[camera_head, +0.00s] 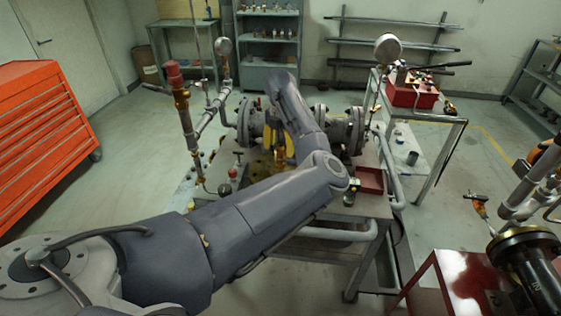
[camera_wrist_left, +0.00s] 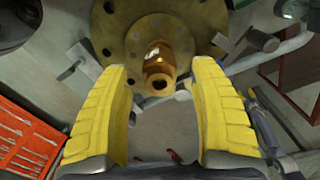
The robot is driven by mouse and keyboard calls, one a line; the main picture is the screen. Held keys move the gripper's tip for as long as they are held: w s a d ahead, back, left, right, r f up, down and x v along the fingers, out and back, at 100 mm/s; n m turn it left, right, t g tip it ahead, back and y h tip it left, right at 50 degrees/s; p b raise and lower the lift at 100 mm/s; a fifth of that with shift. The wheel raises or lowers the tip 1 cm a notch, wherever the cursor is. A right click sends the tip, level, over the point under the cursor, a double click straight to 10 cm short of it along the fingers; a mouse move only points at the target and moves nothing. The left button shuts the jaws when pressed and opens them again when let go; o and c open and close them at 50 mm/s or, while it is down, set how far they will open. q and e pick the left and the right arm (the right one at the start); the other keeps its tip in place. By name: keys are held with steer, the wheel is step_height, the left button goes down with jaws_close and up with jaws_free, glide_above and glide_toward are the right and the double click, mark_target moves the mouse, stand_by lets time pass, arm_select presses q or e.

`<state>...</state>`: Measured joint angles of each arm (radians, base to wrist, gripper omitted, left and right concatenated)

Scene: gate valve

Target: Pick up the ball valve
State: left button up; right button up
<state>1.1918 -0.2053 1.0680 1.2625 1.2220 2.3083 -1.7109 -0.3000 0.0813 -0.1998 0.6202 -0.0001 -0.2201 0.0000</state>
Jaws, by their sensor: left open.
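My left gripper (camera_head: 271,135) is over the workbench among the pipework, partly hidden behind my own arm. In the left wrist view its two yellow fingers (camera_wrist_left: 160,100) are apart, with nothing held between them. A brass fitting (camera_wrist_left: 158,72) with an open round end sits just beyond and between the fingertips, in front of a round brass flange (camera_wrist_left: 172,28). I cannot tell whether this fitting is the ball valve. Brass also shows by the gripper in the head view (camera_head: 280,155). My right gripper is not in view.
Grey flanged pipes (camera_head: 342,128) stand on the bench on both sides of the gripper. A red tray (camera_head: 370,181) lies at the bench's right. A side table (camera_head: 428,118) carries a red toolbox (camera_head: 410,95). An orange drawer cabinet (camera_head: 42,130) stands at left.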

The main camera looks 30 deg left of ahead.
arm_select(q)
steer(key=shift+f, duration=0.55)
jaws_close()
